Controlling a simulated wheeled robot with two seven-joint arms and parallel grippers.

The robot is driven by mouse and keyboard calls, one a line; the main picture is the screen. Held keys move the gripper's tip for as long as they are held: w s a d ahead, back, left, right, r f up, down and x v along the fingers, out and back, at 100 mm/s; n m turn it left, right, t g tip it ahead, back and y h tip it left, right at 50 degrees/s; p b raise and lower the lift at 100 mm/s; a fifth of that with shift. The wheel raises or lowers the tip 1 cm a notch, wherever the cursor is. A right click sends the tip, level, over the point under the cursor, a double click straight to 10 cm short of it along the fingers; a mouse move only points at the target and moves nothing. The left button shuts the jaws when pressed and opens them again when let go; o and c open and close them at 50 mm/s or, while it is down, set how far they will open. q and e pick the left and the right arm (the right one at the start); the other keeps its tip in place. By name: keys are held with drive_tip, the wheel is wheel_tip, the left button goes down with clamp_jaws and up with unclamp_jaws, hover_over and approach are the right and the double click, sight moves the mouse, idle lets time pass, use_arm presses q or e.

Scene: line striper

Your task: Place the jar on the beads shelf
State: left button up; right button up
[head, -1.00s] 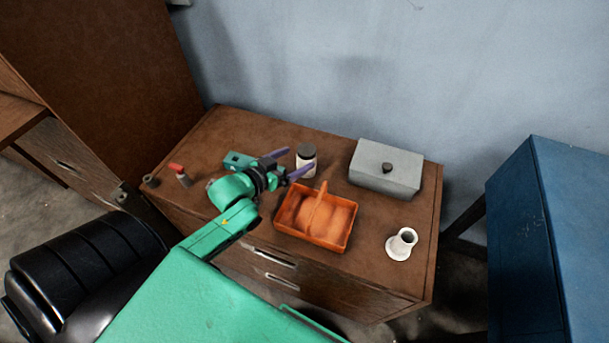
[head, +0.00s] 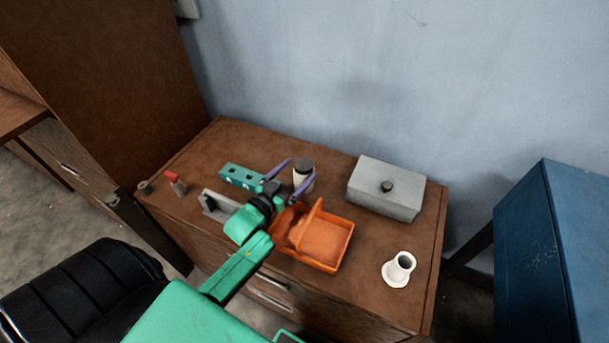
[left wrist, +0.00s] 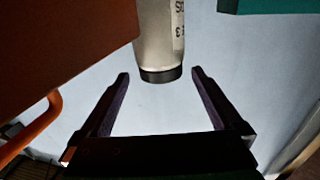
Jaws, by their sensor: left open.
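The jar (head: 302,179) is pale with a dark lid and stands upright on the brown cabinet top (head: 225,150), towards the back middle. My left gripper (head: 303,167) is open, its two purple fingers pointing at the jar, one on either side in the head view. In the left wrist view the jar (left wrist: 160,40) appears inverted, its dark lid end (left wrist: 161,75) centred between the fingertips and its body beyond them. The fingers do not touch it there. No beads show, so I cannot tell which shelf is the beads shelf. My right gripper is not in view.
An orange tray (head: 337,257) stands in front of the jar. A grey box (head: 386,190) is behind right, a white flared vessel (head: 400,268) front right. A blue cabinet (head: 560,250) stands right.

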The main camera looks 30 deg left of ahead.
use_arm(q)
drive_tip(key=w, duration=0.3)
drive_tip(key=shift+w+d+f, duration=0.1)
drive_tip(key=shift+w+d, duration=0.05)
drive_tip(key=shift+w, duration=0.25)
drive_tip(key=shift+s, duration=0.1)
clamp_jaws()
drive_tip(key=shift+r, duration=0.2)
